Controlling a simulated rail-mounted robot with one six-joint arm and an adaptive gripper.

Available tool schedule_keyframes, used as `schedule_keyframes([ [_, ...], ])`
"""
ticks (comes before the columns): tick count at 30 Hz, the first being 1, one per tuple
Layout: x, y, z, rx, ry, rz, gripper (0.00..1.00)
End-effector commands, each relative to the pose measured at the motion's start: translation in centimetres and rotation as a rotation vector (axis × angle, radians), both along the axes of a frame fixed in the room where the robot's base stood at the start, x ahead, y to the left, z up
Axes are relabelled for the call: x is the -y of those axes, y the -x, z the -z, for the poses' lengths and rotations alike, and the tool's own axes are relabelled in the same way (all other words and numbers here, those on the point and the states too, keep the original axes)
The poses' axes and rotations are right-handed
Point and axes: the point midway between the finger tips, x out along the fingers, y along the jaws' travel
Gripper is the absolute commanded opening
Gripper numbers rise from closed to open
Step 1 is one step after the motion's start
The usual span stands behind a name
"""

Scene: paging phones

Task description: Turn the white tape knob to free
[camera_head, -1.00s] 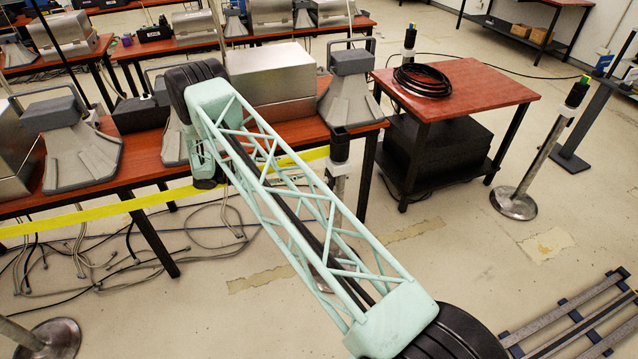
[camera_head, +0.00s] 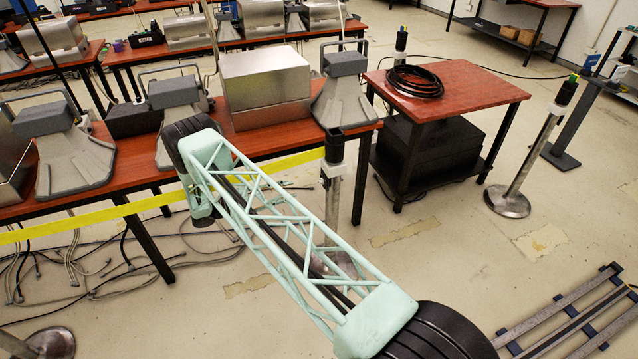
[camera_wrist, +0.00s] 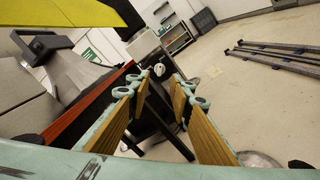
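A stanchion with a black head (camera_head: 335,143) and a grey post (camera_head: 333,188) stands at the near end of the long red table in the head view. Yellow tape (camera_head: 150,203) runs from its head to the left; yellow also fills the wrist view's upper left corner (camera_wrist: 65,12). My gripper (camera_wrist: 161,76) is open in the wrist view, its two brown-padded fingers apart with nothing held. A small white round shape (camera_wrist: 159,68) shows between the fingertips; I cannot tell surely whether it is the knob. In the head view my gripper is hidden and no knob is clear.
Grey horn speakers (camera_head: 343,90) and metal boxes (camera_head: 265,85) stand on the long red table. A small red table (camera_head: 465,85) holds a black cable coil (camera_head: 415,80). Another stanchion (camera_head: 530,160) stands right. Metal rails (camera_head: 565,325) lie on the floor at lower right.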

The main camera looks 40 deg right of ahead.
Motion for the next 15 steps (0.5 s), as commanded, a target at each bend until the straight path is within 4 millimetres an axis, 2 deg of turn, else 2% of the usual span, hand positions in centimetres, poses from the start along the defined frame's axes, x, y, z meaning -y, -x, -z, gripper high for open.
schedule_keyframes([
  [8, 0.3, 0.1, 0.0, 0.0, -0.001, 0.001, 0.2],
  [15, 1.8, 0.7, 0.0, -0.001, 0.0, 0.003, 0.2],
])
